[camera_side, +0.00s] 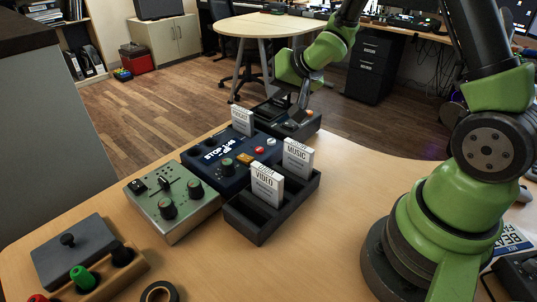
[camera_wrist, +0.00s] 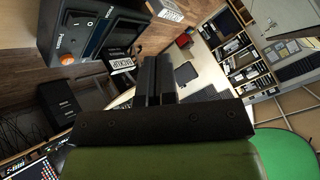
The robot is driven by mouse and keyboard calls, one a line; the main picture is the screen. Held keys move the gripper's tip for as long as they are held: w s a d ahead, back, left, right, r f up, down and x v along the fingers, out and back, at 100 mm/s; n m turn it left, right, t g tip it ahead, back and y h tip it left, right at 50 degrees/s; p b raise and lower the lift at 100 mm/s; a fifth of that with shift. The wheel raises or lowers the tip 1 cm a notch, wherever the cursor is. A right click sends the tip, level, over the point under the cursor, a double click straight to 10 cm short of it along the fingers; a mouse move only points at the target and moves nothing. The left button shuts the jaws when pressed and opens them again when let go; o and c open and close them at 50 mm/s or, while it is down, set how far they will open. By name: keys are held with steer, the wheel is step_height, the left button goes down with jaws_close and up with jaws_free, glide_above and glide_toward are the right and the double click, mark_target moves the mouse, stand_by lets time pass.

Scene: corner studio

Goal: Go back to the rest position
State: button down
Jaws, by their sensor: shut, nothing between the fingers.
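My gripper (camera_side: 303,102) is at the far end of the worktop in the side view, low over or beside a dark box (camera_side: 315,126). I cannot tell whether it touches the box. In the wrist view the two dark fingers of my gripper (camera_wrist: 154,78) are together, with nothing seen between them. My green arm reaches back from its base at the right of the side view.
A blue control box (camera_side: 213,164), a green-grey knob box (camera_side: 168,218) and a black rack with VIDEO (camera_side: 265,186) and MUSIC (camera_side: 297,157) cards stand mid-table. Another white card (camera_side: 242,121) stands behind. A grey lidded box (camera_side: 76,252) lies front left.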

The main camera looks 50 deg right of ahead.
steer(key=s+a+r+n+g, duration=0.1)
steer(key=s+a+r, duration=0.2)
steer(key=s+r, duration=0.4)
steer(key=s+a+r, duration=0.3)
steer(key=s+r, duration=0.4)
steer(key=s+a+n+y, duration=0.2)
steer(key=s+a, duration=0.3)
steer(key=s, duration=0.3)
steer(key=shift+s+r+n+g, duration=0.25)
steer(key=shift+s+n+g, duration=0.05)
steer(key=shift+g, duration=0.1)
